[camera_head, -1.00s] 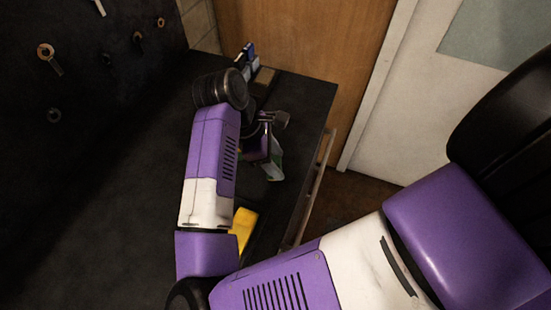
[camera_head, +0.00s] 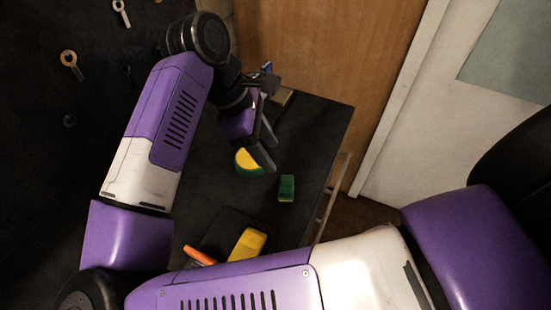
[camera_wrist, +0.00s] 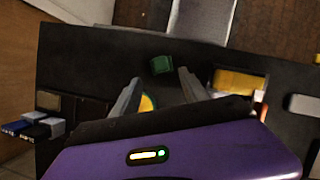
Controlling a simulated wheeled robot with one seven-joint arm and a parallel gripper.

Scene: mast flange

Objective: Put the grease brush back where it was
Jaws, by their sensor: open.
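My gripper (camera_head: 268,156) is open and points down over the right part of the dark bench top (camera_head: 312,125). In the wrist view its two fingers (camera_wrist: 159,78) are spread with nothing gripped between them. A small green block (camera_head: 287,188) lies on the bench just beyond the fingertips; it also shows in the wrist view (camera_wrist: 160,65). A rounded yellow and green piece (camera_head: 248,162) is beside the fingers, partly hidden by a finger in the wrist view (camera_wrist: 148,103). I cannot make out for sure which thing is the grease brush.
A yellow block (camera_head: 247,243) and an orange piece (camera_head: 198,255) are by a dark tray, partly behind my arm. Blue and grey items (camera_wrist: 30,126) stand at the bench's far end. Wrench-like tools (camera_head: 71,65) hang on the dark wall. A door (camera_head: 320,45) is beyond the bench.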

